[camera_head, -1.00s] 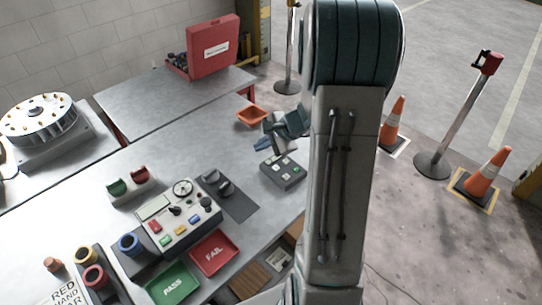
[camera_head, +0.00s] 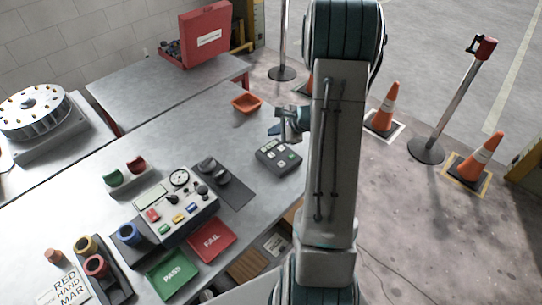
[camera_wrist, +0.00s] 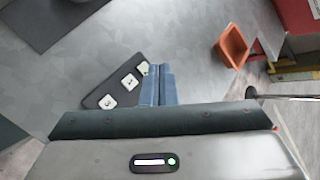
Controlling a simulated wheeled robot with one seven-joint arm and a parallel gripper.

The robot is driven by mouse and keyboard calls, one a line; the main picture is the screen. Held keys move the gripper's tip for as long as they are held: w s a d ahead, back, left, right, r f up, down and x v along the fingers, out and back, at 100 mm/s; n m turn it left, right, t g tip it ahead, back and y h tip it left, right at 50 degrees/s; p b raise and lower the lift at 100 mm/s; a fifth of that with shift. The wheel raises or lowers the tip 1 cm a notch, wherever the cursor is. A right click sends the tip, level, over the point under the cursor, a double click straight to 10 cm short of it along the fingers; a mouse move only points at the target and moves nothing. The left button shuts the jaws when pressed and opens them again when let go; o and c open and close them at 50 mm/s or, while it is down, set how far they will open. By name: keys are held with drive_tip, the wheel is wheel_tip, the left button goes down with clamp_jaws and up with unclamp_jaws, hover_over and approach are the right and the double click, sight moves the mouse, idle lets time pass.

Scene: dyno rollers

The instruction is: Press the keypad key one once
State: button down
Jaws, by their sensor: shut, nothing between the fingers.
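The dark keypad (camera_head: 265,160) lies on the grey table near its right edge, with pale keys on top. In the wrist view the keypad (camera_wrist: 98,98) is partly hidden behind my fingers. Three pale keys show there in a slanting row: a near one (camera_wrist: 107,101), a middle one (camera_wrist: 129,80) and a far one (camera_wrist: 143,67) beside the fingertips. Their marks are too small to read surely. My gripper (camera_wrist: 159,68) is shut and empty, its blue-grey fingers together over the keypad's right side. In the head view my gripper (camera_head: 274,131) is just beyond the keypad, partly hidden by my arm.
An orange bin (camera_head: 246,104) stands behind the keypad. A control panel (camera_head: 180,208) and a dark mat (camera_head: 238,190) lie to the left. A red FAIL tray (camera_head: 212,240) and green PASS tray (camera_head: 172,275) are in front. Cones and a barrier post (camera_head: 455,105) stand on the floor at right.

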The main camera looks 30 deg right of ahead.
drive_tip(key=b, duration=0.4)
hover_over(274, 157)
wheel_tip(274, 157, down, 6)
drive_tip(key=shift+d+f, duration=0.1)
drive_tip(key=shift+f, duration=0.05)
drive_tip(key=shift+f+b, duration=0.75)
drive_tip(key=shift+b, duration=0.1)
drive_tip(key=shift+f, duration=0.15)
idle(0.9)
drive_tip(key=shift+f+b, duration=0.25)
drive_tip(key=shift+b, duration=0.5)
drive_tip(key=shift+f+b, duration=0.4)
drive_tip(key=shift+b, duration=0.15)
idle(0.3)
drive_tip(key=shift+r, duration=0.15)
drive_tip(key=shift+r+p, duration=0.35)
drive_tip(key=shift+r, duration=0.3)
drive_tip(key=shift+r, duration=0.15)
